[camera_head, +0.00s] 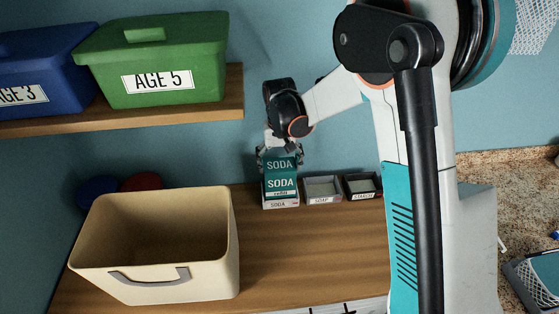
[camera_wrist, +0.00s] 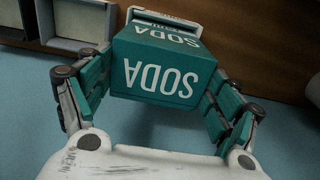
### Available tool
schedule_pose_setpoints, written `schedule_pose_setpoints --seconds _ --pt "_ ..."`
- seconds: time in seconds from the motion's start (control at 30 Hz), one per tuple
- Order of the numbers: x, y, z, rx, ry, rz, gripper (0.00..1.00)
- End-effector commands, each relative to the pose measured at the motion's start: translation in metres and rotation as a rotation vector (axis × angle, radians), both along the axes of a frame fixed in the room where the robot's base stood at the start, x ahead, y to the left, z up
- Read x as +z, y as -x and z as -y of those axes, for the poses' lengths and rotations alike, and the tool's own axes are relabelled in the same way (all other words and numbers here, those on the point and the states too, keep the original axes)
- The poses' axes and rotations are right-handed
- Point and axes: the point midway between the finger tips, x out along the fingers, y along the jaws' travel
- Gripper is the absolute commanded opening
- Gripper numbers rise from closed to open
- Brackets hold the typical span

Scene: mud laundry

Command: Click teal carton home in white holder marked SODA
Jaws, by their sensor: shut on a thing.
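The teal carton (camera_head: 281,181), lettered SODA, stands upright at the back of the wooden counter. Its lower end is in or directly over the white holder marked SODA (camera_head: 281,204); I cannot tell how deep it sits. My gripper (camera_head: 279,158) is shut on the upper part of the carton from above. In the wrist view the carton (camera_wrist: 160,75) lies between the two fingers of my gripper (camera_wrist: 158,98), with a bit of the white holder (camera_wrist: 165,17) showing past its far end. The inside of the holder is hidden by the carton.
Grey-lined holders marked SOAP (camera_head: 321,199) and another label (camera_head: 362,195) stand right of the SODA holder. A large cream bin (camera_head: 155,283) stands front left on the counter. A shelf above carries a green AGE 5 bin (camera_head: 150,60) and a blue bin (camera_head: 45,65).

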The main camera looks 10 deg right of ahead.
Motion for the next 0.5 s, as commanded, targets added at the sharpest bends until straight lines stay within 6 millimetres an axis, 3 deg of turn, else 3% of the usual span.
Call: schedule_pose_setpoints --seconds 0.13,0.5 --pt "-0.0092 0.0000 -0.0001 0.000 0.000 0.000 0.24" --pt "-0.0096 0.0000 0.0000 0.000 0.000 0.000 0.24"
